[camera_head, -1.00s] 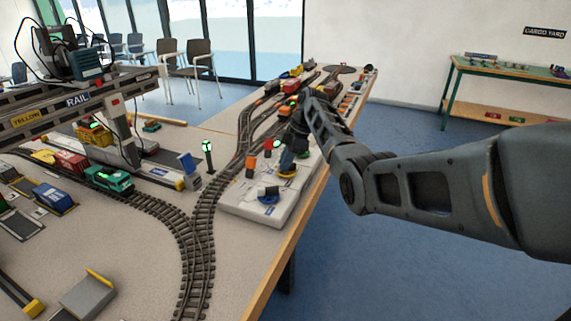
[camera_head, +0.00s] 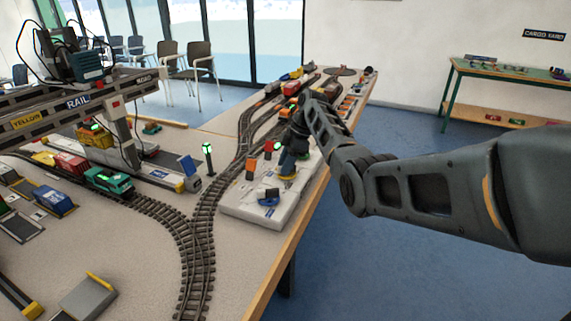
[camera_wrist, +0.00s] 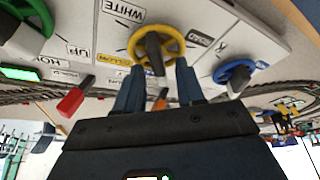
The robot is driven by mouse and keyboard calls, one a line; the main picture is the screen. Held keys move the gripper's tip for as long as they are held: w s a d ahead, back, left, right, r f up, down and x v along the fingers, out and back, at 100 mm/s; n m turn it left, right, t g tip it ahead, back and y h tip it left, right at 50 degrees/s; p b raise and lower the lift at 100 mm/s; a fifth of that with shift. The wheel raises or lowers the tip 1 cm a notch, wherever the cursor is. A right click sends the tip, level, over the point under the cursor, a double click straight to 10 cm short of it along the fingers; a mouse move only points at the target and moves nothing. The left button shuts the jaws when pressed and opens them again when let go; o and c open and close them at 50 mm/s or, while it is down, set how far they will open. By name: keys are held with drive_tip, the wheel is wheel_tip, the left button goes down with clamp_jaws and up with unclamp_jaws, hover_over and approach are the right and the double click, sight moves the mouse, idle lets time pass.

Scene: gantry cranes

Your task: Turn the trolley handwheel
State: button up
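A control panel (camera_head: 248,212) at the table's right edge carries several handwheels. The yellow handwheel (camera_wrist: 134,43) has a dark crank handle, with "WHITE" and "YELLOW" labels beside it. A blue handwheel (camera_wrist: 226,72) with a dark handle is to its right, near a "ROAD" label; it also shows in the head view (camera_head: 268,200). A green handwheel (camera_wrist: 38,12) is at the left, near an "UP" label. No "trolley" label is readable. My gripper (camera_wrist: 160,68) is over the yellow wheel, fingers apart near its crank handle. Contact cannot be told.
The gantry crane (camera_head: 78,101) stands at the left over the tracks. A red lever (camera_wrist: 75,97) and a lit green display (camera_wrist: 22,73) are near my gripper. Floor space lies right of the table.

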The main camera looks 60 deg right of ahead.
drive_tip(key=v, duration=0.7)
drive_tip(key=shift+s+d+r, duration=0.1)
drive_tip(key=shift+s+r, duration=0.05)
drive_tip(key=shift+r, duration=0.2)
